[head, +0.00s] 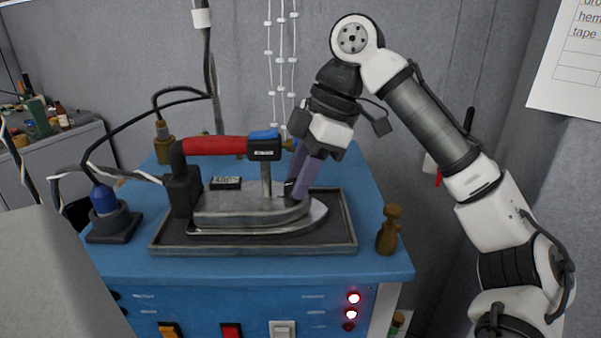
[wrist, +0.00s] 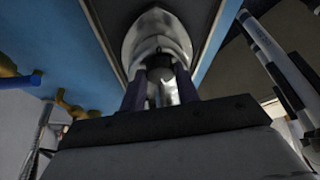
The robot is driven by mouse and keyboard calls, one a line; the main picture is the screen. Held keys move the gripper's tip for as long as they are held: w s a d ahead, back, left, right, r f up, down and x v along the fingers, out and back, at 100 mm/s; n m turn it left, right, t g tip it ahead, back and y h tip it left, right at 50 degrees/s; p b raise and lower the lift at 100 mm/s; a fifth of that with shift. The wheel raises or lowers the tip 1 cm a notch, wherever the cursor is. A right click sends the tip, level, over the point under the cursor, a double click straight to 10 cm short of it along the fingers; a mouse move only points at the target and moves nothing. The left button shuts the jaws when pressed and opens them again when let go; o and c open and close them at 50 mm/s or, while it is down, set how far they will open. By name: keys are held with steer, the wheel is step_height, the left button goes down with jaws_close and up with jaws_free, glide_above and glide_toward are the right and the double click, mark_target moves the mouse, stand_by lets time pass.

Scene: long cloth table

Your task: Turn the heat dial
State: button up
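A steel iron (head: 250,210) with a red handle (head: 215,145) stands in a grey-rimmed tray, its pointed nose to the right. My gripper (head: 300,190) reaches down over the front of the iron, with purple fingers close above its top. In the wrist view the iron's shiny nose (wrist: 157,35) lies ahead. A dark round knob (wrist: 160,66), which looks like the heat dial, shows between the two fingertips (wrist: 160,92). The fingers stand apart with metal visible between them. I cannot tell whether either touches the knob. In the head view the dial is mostly hidden by the fingers.
The tray (head: 255,250) sits on a blue cabinet top (head: 345,268). A brown peg (head: 390,230) stands right of the tray. A black stand with a blue cap (head: 104,200) and cables are at the left. Lit red lamps and switches (head: 231,330) are on the front.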

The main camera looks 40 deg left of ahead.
steer(key=shift+c, duration=0.9)
steer(key=shift+m+p, duration=0.3)
steer(key=m+p, duration=0.1)
steer(key=m+t+y, duration=0.1)
steer(key=shift+s+d+r+m+p, duration=0.1)
steer(key=shift+d+r+m+p, duration=0.05)
steer(key=shift+m+p, duration=0.25)
steer(key=m+t+p, duration=0.1)
steer(key=m, duration=0.2)
steer(key=shift+s+m+y+p, duration=0.15)
steer(key=shift+m+y+p, duration=0.15)
steer(key=shift+p, duration=0.1)
steer(key=m+t+p, duration=0.1)
steer(key=m, duration=0.1)
steer(key=m+p, duration=0.1)
steer(key=m, duration=0.1)
steer(key=shift+s+d+t, duration=0.1)
steer(key=shift+s+t, duration=0.05)
steer(key=shift+t, duration=0.25)
steer(key=shift+s+m+t+p, duration=0.1)
steer(key=shift+m+t+p, duration=0.7)
steer(key=shift+m, duration=0.9)
